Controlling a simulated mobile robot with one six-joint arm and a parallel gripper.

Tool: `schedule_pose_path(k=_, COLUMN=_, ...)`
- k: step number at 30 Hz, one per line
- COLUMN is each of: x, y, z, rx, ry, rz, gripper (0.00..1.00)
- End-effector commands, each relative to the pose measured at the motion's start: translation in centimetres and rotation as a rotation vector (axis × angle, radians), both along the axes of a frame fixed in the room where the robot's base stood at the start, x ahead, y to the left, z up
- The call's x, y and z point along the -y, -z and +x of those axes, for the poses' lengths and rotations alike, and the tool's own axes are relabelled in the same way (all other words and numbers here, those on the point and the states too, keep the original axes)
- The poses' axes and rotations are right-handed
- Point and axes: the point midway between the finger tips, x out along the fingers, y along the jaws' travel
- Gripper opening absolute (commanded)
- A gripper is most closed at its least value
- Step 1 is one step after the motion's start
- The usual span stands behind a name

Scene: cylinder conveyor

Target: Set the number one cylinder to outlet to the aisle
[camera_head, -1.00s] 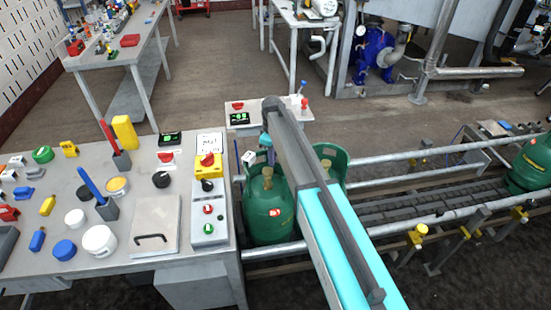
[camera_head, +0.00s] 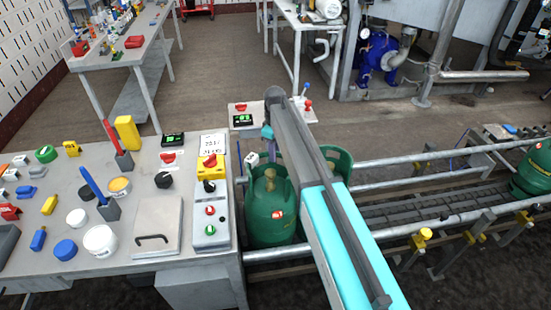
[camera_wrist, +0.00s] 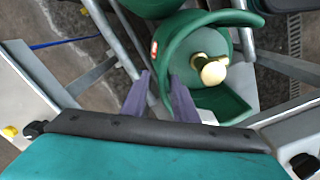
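A green gas cylinder (camera_head: 272,222) with a brass valve stands at the conveyor's left end, beside the work table. It also shows in the wrist view (camera_wrist: 220,102), with its open collar and valve. A second green cylinder (camera_head: 341,160) stands just behind it, partly hidden by my arm. A third (camera_head: 535,167) is at the far right on the conveyor. No number is legible on any of them. My gripper (camera_wrist: 162,78) is open, its two purple-grey fingers apart at the left side of the near cylinder's collar. In the head view my gripper (camera_head: 268,142) shows above that cylinder's collar.
The work table (camera_head: 70,187) holds a control box (camera_head: 210,215) with knobs close to the near cylinder, plus several loose items. A small panel (camera_head: 270,118) with a display stands behind the cylinders. Metal rails (camera_head: 425,226) flank the conveyor (camera_head: 430,203).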

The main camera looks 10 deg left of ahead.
Motion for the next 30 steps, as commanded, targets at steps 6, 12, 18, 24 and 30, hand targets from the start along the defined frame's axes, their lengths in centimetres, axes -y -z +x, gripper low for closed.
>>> schedule_pose_path(k=6, x=0.0, y=-3.0, z=0.2, rx=0.003, ry=0.000, rz=0.001, gripper=0.26)
schedule_pose_path(k=12, x=0.0, y=-5.8, z=0.2, rx=0.003, ry=0.000, rz=0.001, gripper=0.26)
schedule_pose_path(k=18, x=0.0, y=-8.3, z=0.3, rx=0.003, ry=0.000, rz=0.001, gripper=0.26)
schedule_pose_path(k=24, x=0.0, y=-9.8, z=0.3, rx=0.005, ry=0.001, rz=0.002, gripper=0.26)
schedule_pose_path(k=30, x=0.0, y=-10.2, z=0.3, rx=0.003, ry=0.001, rz=0.001, gripper=0.26)
